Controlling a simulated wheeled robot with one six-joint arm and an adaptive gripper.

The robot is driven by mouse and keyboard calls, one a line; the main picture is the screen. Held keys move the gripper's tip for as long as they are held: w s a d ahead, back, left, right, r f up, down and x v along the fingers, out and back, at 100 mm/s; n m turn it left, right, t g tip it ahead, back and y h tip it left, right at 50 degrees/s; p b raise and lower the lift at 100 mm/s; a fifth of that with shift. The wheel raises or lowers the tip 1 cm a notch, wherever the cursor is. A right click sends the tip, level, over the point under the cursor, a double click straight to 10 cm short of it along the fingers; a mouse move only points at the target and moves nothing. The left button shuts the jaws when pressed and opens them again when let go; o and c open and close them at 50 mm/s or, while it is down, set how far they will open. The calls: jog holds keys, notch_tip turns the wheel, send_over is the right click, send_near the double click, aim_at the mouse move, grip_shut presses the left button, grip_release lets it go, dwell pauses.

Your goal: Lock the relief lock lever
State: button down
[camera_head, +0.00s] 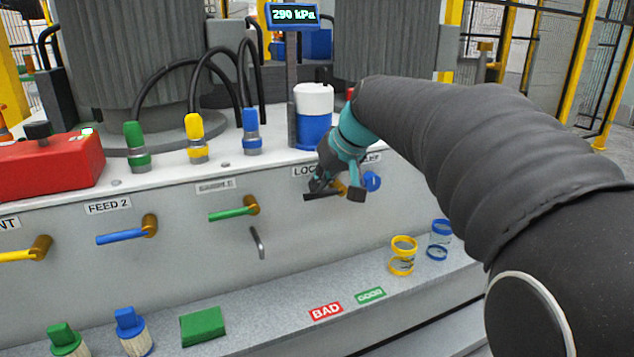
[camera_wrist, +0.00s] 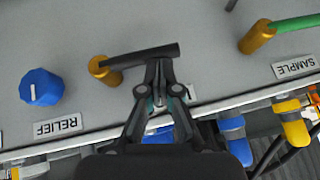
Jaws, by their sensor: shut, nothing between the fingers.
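The lock lever has a brass hub (camera_wrist: 104,69) and a black handle (camera_wrist: 148,55). In the wrist view, which is upside down, the handle runs right from the hub. In the head view the black handle (camera_head: 319,195) points left, nearly level, under a partly hidden label starting "LOC". The blue relief knob (camera_head: 372,181) is just right of it; it also shows in the wrist view (camera_wrist: 40,87). My gripper (camera_wrist: 158,68) is shut and empty, its fingertips at the handle's middle. I cannot tell whether they touch it.
The green sample lever (camera_head: 232,213) and blue feed 2 lever (camera_head: 122,237) are on the panel to the left. A ledge with yellow rings (camera_head: 403,255) runs underneath. The display (camera_head: 293,15) reads 290 kPa.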

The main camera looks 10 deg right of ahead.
jog(key=shift+r, duration=0.1)
dwell(0.4)
jog(key=r+p, duration=0.3)
jog(key=r, duration=0.1)
jog(key=shift+w+r+p, duration=0.1)
jog(key=shift+w+p, duration=0.25)
jog(key=shift+p, duration=0.05)
jog(key=a+v, duration=0.1)
jog(key=v, duration=0.8)
jog(key=shift+s+a+r, duration=0.25)
jog(key=shift+s+r, duration=0.05)
jog(key=shift+s, duration=0.1)
jog(key=s+d+f+m+g+h, duration=0.1)
jog(key=s+f, duration=0.2)
jog(key=f, duration=0.3)
jog(key=s+d+f+m+h, duration=0.1)
jog(key=s+f+m, duration=0.15)
jog(key=f, duration=0.25)
jog(key=s+a+f+n+p, duration=0.1)
jog(key=s+f, duration=0.3)
jog(key=s, duration=0.4)
jog(key=s+f+n+h, duration=0.1)
jog(key=s+f, duration=0.4)
jog(key=s, duration=0.4)
jog(key=shift+s+a+f+p, duration=0.2)
jog(key=shift+a+p, duration=0.15)
